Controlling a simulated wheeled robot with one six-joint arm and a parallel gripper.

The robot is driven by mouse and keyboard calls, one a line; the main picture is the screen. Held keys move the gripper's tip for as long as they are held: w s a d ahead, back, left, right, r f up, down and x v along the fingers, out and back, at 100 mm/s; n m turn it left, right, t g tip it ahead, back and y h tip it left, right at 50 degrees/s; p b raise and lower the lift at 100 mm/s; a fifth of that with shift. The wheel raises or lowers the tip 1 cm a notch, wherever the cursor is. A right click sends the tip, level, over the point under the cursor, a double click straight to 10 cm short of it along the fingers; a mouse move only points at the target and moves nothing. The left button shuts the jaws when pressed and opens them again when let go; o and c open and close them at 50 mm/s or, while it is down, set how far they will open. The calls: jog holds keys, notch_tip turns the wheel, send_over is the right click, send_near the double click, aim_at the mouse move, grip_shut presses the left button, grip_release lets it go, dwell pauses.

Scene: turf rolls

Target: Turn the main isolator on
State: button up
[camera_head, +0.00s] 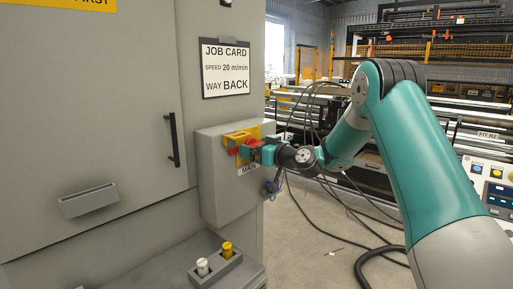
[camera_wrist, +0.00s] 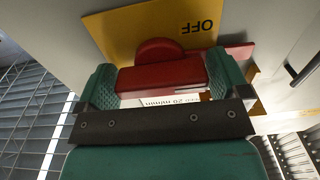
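The main isolator is a grey box (camera_head: 222,190) on the side of the cabinet, with a yellow plate (camera_head: 240,134) and a label reading MAIN. In the wrist view the yellow plate (camera_wrist: 120,28) shows the word OFF upside down. The red handle (camera_wrist: 160,74) fills the gap between the teal fingers of my gripper (camera_wrist: 163,70), which appear to touch both its sides. More red shows behind the right finger. In the head view my gripper (camera_head: 254,150) is at the front of the box and hides part of the handle.
Below, a ledge carries a block with a white and a yellow knob (camera_head: 227,249). Cables lie on the floor at right, before the machine and control panel (camera_head: 490,178).

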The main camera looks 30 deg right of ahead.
jog(key=c, duration=0.5)
jog(key=shift+c, duration=0.2)
jog(key=shift+m, duration=0.3)
jog(key=m+b, duration=0.1)
jog(key=m, duration=0.1)
jog(key=shift+m, duration=0.3)
jog(key=m+b, duration=0.1)
jog(key=m, duration=0.3)
jog(key=shift+m, duration=0.3)
jog(key=m+p, duration=0.1)
jog(key=m, duration=0.4)
jog(key=shift+d+r, duration=0.1)
jog(key=shift+m+p, duration=1)
jog(key=shift+m, duration=1.5)
